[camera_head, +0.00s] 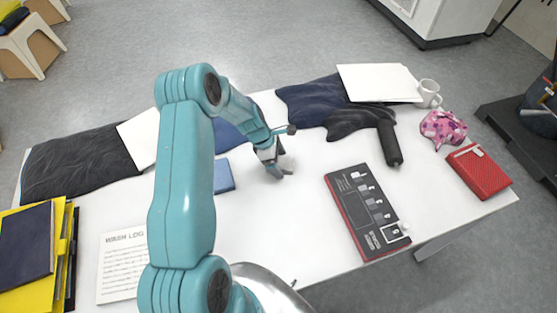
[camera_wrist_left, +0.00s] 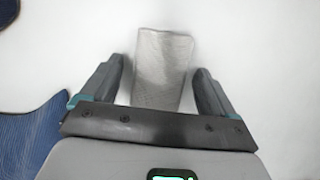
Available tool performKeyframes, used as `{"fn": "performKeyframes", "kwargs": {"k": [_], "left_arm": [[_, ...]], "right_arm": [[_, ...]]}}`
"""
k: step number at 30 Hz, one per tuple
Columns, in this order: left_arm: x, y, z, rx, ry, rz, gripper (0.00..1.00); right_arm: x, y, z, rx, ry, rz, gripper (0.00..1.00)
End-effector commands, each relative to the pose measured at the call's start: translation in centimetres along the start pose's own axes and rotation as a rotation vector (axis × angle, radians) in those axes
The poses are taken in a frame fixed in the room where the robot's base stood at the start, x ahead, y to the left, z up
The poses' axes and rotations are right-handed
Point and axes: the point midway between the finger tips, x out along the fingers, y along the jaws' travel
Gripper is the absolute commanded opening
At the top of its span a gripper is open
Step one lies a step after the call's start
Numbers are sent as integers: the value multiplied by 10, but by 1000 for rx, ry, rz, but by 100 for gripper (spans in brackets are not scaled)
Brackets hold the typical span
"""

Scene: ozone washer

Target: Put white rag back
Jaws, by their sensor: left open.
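In the left wrist view, a white-grey folded rag (camera_wrist_left: 163,68) lies on the white table between the two fingers of my left gripper (camera_wrist_left: 163,85). The fingers are open, with a gap on each side of the rag. In the head view my left gripper (camera_head: 277,170) is low over the middle of the table, and a small pale part of the rag (camera_head: 288,163) shows beside it. My right gripper is not in view.
A black and red panel (camera_head: 362,212), a black dryer-like tool (camera_head: 388,135), a red box (camera_head: 478,171), a pink patterned cloth (camera_head: 442,128) and a mug (camera_head: 428,92) are to the right. A blue block (camera_head: 223,176) lies left of the gripper. Dark cloths line the back edge.

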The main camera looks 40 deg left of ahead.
Motion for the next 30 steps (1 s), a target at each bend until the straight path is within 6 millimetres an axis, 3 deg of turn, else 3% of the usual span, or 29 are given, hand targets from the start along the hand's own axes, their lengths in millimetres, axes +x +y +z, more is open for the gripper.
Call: {"fn": "performKeyframes", "kwargs": {"k": [5, 18, 23, 30], "left_arm": [[-15, 1, 1, 1, 0, 3, 88], [-108, 1, 1, 0, 0, 4, 88], [-121, 0, 1, 0, 1, 1, 88], [-123, 0, 1, 0, 0, 0, 88]], "right_arm": [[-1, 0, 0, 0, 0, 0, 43], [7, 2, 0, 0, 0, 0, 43], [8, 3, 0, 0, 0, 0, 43], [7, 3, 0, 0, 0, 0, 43]]}}
